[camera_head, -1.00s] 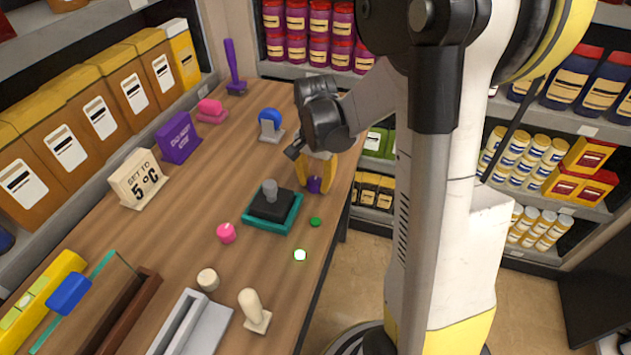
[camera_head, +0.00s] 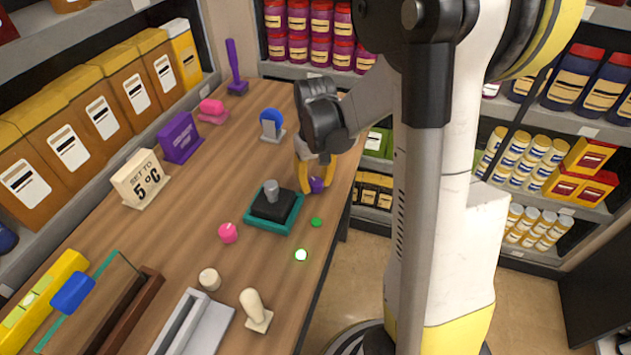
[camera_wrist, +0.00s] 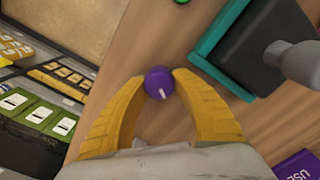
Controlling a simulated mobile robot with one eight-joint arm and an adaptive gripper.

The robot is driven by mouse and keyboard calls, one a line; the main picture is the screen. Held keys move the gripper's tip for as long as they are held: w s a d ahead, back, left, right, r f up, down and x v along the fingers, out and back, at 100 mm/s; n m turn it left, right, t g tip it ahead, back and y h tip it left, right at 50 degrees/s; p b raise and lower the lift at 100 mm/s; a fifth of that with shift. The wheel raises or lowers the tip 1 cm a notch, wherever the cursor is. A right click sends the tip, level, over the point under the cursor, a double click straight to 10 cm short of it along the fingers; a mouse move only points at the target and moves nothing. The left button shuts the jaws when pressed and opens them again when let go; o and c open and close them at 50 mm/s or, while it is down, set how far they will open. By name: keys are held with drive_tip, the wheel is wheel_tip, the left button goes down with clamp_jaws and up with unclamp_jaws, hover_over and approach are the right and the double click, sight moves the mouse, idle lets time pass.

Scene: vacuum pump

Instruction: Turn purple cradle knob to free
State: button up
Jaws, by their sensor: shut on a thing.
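The purple knob (camera_wrist: 159,82) is a small round dial with a white pointer line, set on the wooden table. In the wrist view the line points down and to the right. It also shows in the head view (camera_head: 316,185), partly covered by my fingers. My gripper (camera_wrist: 158,84) has its two yellow fingertips on either side of the knob, shut on it; it is also at the knob in the head view (camera_head: 314,184). The teal-framed cradle (camera_head: 254,222) with a black block and grey post (camera_head: 271,191) stands beside the knob.
A green button (camera_head: 316,222), a lit pale button (camera_head: 301,255) and a pink knob (camera_head: 228,233) lie near the cradle. A blue disc on a stand (camera_head: 271,123) stands behind. A sign (camera_head: 141,179) reads "SET TO 5 °C". The table's right edge is close to the gripper.

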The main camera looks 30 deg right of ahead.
drive_tip(key=n, duration=0.6)
drive_tip(key=shift+a, duration=0.1)
drive_tip(key=shift+n, duration=0.4)
idle(0.3)
drive_tip(key=o, duration=1.2)
